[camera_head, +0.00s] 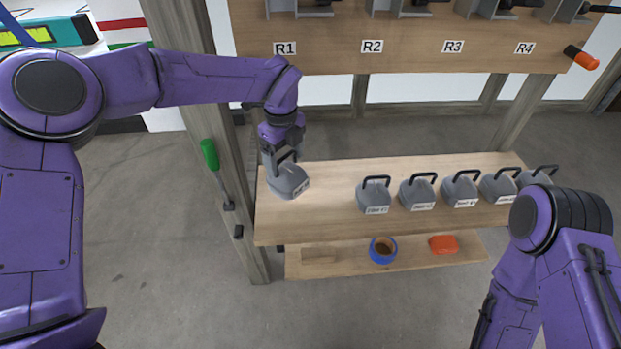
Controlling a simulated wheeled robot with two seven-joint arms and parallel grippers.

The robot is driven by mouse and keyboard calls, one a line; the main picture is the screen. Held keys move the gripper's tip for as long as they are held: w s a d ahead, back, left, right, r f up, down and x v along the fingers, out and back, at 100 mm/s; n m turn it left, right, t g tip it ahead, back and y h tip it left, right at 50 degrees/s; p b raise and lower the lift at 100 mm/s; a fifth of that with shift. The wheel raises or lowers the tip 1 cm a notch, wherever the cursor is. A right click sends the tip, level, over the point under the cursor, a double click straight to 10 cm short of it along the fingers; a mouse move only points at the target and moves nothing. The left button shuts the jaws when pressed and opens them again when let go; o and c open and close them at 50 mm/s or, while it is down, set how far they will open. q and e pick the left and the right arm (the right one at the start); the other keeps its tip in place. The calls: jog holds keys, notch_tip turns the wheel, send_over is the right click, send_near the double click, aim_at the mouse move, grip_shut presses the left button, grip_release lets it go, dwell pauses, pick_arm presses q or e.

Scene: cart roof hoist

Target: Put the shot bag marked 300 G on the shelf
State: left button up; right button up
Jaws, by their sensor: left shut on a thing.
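My left gripper (284,154) is shut on the handle of a grey shot bag (288,182) at the left end of the wooden shelf (330,218). The bag looks upright; I cannot tell whether its base touches the board. Its white label is too small to read. More grey bags with black handles stand in a row to the right on the same board, among them one bag (375,196) and another (417,194). Their labels are also too small to read. My right arm is at the lower right, with its gripper out of view.
An upper board with tags R1 to R4 (400,48) carries grey brackets. A lower board holds a blue-rimmed roll (383,250) and a red item (444,244). A green-handled tool (210,155) hangs by the left post. The upper board's right end has an orange-ended handle (582,57).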

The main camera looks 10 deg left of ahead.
aim_at(286, 178)
pick_arm(q)
notch_tip(286, 178, down, 8)
jog(key=shift+f+b, duration=0.1)
jog(key=shift+b, duration=0.25)
jog(key=o, duration=1.1)
jog(key=shift+o, duration=0.2)
jog(key=shift+r, duration=0.35)
notch_tip(286, 178, up, 12)
jog(key=shift+f+p, duration=0.2)
jog(key=shift+p, duration=0.5)
jog(key=shift+d, duration=0.1)
